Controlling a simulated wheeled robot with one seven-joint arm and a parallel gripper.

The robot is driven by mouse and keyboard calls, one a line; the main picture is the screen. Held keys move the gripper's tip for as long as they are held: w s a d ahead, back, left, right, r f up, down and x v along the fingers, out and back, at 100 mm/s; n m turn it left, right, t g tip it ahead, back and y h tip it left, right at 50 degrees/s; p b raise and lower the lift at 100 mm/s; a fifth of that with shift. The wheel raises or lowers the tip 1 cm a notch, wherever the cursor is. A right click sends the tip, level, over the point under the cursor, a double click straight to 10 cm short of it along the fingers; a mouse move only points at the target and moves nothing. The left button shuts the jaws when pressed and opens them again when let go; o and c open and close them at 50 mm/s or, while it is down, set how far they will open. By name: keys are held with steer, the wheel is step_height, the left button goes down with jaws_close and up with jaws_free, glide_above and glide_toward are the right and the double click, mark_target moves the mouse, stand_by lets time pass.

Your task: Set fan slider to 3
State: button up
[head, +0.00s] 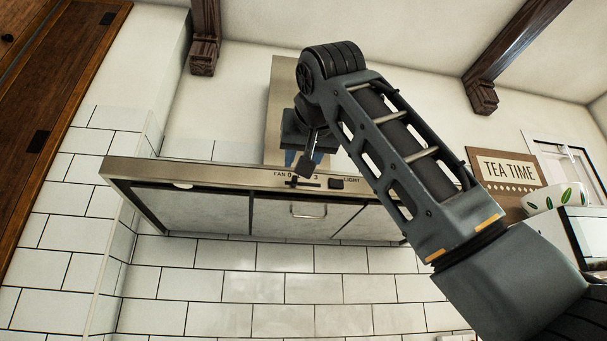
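The range hood (150,176) has a metal front edge with the printed words FAN and LIGHT. The fan slider (294,182) is a small dark knob in a slot below the FAN marks. The knob appears near the left, 0 end of the slot, and the 3 is printed further right. My gripper (305,168) points down at the hood edge, just above the slider and between the 0 and the 3. It hides part of the scale. Whether it touches the knob and how its fingers are set cannot be made out.
A dark light switch (336,184) sits just right of the slider. The hood's chimney (280,105) rises behind my gripper. A TEA TIME sign (508,172) and a leaf-patterned bowl (555,197) are at the right. A wooden cabinet (62,95) stands at the left.

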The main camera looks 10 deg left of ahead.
mark_target(297, 177)
steer(key=p+x, duration=0.2)
steer(key=x, duration=0.5)
jaws_close()
stand_by(0.3)
stand_by(1.0)
steer(key=shift+d, duration=0.15)
